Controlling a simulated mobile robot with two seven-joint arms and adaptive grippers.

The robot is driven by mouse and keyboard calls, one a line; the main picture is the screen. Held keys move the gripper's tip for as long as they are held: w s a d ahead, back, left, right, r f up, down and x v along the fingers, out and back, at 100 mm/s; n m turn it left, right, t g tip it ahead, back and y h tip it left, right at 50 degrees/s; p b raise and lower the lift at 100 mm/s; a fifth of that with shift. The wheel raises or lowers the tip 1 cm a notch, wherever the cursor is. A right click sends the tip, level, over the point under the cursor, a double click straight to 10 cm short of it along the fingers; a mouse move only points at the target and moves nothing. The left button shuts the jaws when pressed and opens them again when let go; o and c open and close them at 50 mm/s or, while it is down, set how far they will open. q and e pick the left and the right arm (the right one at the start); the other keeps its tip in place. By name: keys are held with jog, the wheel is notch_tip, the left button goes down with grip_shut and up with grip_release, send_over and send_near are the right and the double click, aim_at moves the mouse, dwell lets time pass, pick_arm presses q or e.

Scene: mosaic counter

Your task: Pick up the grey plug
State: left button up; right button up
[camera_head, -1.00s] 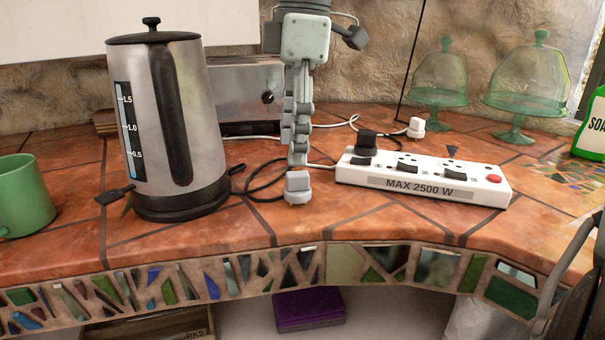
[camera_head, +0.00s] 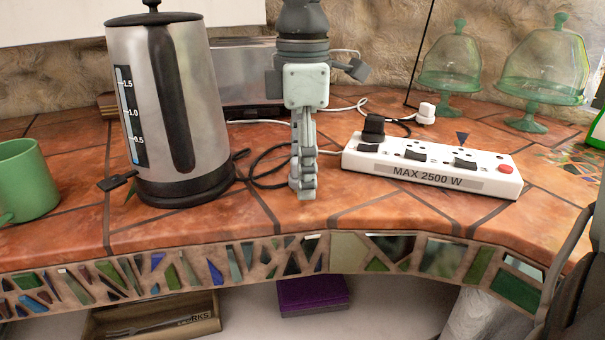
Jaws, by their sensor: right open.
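My right gripper (camera_head: 303,188) hangs down from the top of the picture over the counter, between the kettle and the power strip. Its jaws are open, seen edge-on, with the fingertips low near the counter top. The pale grey plug cannot be made out here now; the fingers cover the place where it showed earlier. Another pale plug (camera_head: 426,114) stands behind the white power strip (camera_head: 430,176). A black plug (camera_head: 373,129) sits in the strip's left socket. My left gripper is not in view.
A steel kettle (camera_head: 168,105) stands left of the gripper, with a green mug (camera_head: 27,180) farther left. A toaster (camera_head: 240,80) is behind. Loose cables lie around the gripper. Two green glass cake stands (camera_head: 449,72) (camera_head: 545,75) are at back right. Front counter is clear.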

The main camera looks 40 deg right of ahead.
jog(key=shift+c, duration=0.8)
jog(key=c, duration=1)
jog(key=shift+r, duration=0.15)
